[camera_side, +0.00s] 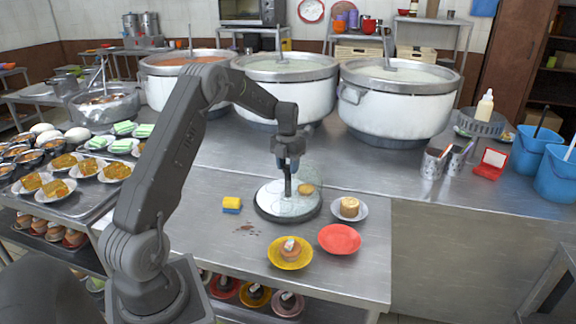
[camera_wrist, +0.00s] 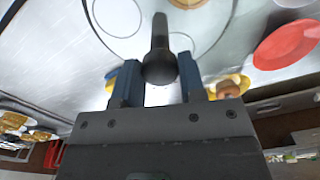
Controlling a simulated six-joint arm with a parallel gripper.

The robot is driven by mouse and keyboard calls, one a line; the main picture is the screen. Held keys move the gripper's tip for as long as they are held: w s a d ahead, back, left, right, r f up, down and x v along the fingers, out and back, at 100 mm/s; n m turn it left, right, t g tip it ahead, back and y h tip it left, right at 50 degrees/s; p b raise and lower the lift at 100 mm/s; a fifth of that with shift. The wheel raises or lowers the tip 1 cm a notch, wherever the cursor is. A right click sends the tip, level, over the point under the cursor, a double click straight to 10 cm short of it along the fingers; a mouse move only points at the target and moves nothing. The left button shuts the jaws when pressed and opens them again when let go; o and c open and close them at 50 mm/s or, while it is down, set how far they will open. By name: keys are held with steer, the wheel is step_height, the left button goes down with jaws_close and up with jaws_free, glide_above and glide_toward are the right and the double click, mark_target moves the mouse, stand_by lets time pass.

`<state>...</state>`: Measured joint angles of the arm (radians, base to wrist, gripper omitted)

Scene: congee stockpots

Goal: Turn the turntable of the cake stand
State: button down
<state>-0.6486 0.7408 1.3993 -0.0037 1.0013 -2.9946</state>
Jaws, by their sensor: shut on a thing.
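The cake stand (camera_side: 270,211) is a round, pale, dark-edged base on the steel table, with a clear, glass-like part on it. A dark upright handle (camera_side: 288,184) rises from the stand. My gripper (camera_side: 288,163) points down over the stand and is shut on the top of this handle. In the wrist view the handle's round dark knob (camera_wrist: 159,68) sits between the two blue fingers of my gripper (camera_wrist: 159,80). A small yellow cake (camera_side: 305,189) shows on the stand through the clear part.
A yellow-and-blue sponge (camera_side: 232,205) lies left of the stand. A plate with a cake roll (camera_side: 349,207), an empty red plate (camera_side: 340,239) and a yellow plate (camera_side: 290,262) with a pastry are close at right and front. Large stockpots (camera_side: 290,95) stand behind.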

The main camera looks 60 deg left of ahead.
steer(key=shift+s, duration=0.1)
stand_by(0.5)
steer(key=c, duration=0.7)
jaws_free()
step_height(320, 180, up, 14)
